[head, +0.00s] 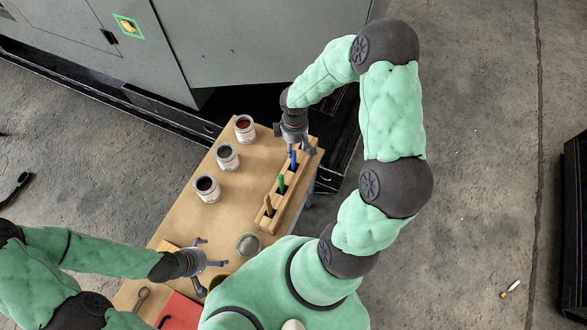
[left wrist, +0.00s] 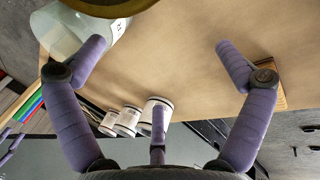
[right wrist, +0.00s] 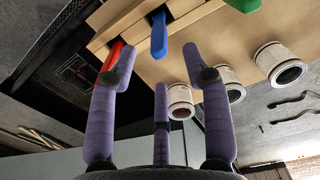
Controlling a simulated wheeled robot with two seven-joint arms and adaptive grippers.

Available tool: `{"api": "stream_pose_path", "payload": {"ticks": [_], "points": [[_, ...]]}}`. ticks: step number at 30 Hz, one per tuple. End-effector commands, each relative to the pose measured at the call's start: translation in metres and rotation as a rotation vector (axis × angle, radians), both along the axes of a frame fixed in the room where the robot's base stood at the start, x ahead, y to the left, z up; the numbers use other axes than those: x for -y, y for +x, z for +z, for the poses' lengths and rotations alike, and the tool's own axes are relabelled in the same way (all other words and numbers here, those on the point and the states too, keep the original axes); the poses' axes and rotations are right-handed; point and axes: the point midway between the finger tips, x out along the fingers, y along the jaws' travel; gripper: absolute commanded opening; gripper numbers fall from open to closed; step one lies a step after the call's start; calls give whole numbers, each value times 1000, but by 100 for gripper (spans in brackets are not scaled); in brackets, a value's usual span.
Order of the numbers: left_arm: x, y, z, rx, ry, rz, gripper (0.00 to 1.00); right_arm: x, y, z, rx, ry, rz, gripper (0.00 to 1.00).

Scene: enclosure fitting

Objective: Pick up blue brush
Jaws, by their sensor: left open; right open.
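The blue brush (head: 293,161) stands in a slot of the wooden holder (head: 266,222) along the table's right edge. In the right wrist view its blue handle (right wrist: 158,36) shows beyond and between the spread fingers. My right gripper (head: 294,146) is open and empty, over the far end of the holder, close to the blue brush. I cannot tell whether it touches it. My left gripper (head: 204,259) is open and empty over the near part of the table; its spread fingers (left wrist: 160,68) also show in the left wrist view.
A green brush (head: 282,185) and a brown brush stand nearer in the holder; a red handle (right wrist: 112,62) is beside the blue one. Several cans, including the red-paint can (head: 244,128), line the table's left side. A jar (head: 248,245) stands near my left gripper.

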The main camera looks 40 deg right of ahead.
Motion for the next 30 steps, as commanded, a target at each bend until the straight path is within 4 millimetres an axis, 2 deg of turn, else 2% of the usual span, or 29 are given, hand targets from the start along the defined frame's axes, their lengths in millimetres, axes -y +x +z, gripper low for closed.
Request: {"api": "stream_pose_path", "payload": {"ticks": [3,11,21,30], "points": [[0,0,-3,0,0,0,100,0,0,-18,-1,0,0,49],[0,0,-5,0,0,0,100,0,1,-35,-1,0,0,49],[0,0,-11,0,0,0,100,1,6,-78,0,1,-2,49],[0,0,-11,0,0,0,100,1,6,-81,0,1,-1,49]]}}
